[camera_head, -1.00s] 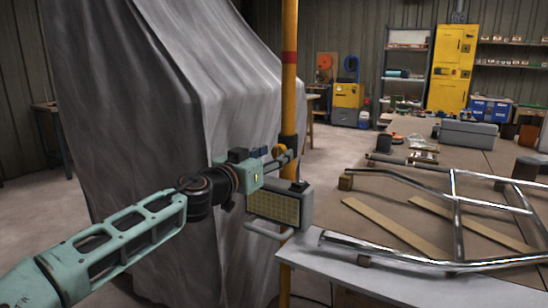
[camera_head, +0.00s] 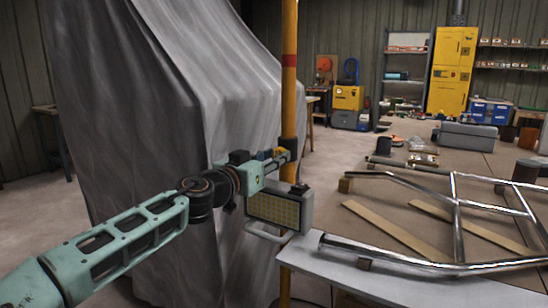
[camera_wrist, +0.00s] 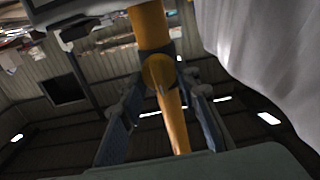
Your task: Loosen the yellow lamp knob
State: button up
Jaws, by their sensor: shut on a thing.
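The yellow lamp knob (camera_wrist: 158,72) is round and shows in the middle of the wrist view, in front of the yellow pole (camera_head: 289,60). In the head view it is mostly hidden by my fingers. My gripper (camera_head: 280,156) is shut on the knob, with one finger on each side of it. The work lamp (camera_head: 279,209), a grey box with a yellowish gridded face, hangs by the pole just below my gripper.
A grey sheet (camera_head: 190,100) drapes over a large shape left of the pole, close behind my arm. A bench (camera_head: 400,281) at right carries a chrome tube frame (camera_head: 400,258), wooden strips and a grey case (camera_head: 465,136). Bare floor shows at far left.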

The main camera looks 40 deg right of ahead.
jog(key=n+p, duration=0.3)
jog(key=n, duration=0.3)
jog(key=shift+w+n, duration=0.1)
jog(key=shift+n, duration=0.3)
jog(key=n+p, duration=0.2)
jog(key=n, duration=0.1)
jog(key=shift+n, duration=0.3)
jog(key=n+p, duration=0.2)
jog(key=n, duration=0.1)
jog(key=shift+n+p, duration=0.3)
jog(key=shift+p, duration=0.1)
jog(key=n+p, duration=0.3)
jog(key=n, duration=0.2)
jog(key=shift+f+p, duration=0.1)
jog(key=shift+p, duration=0.3)
jog(key=n+p, duration=0.2)
jog(key=n, duration=0.1)
jog(key=n+p, duration=0.1)
jog(key=shift+f, duration=0.25)
jog(key=shift+n, duration=0.4)
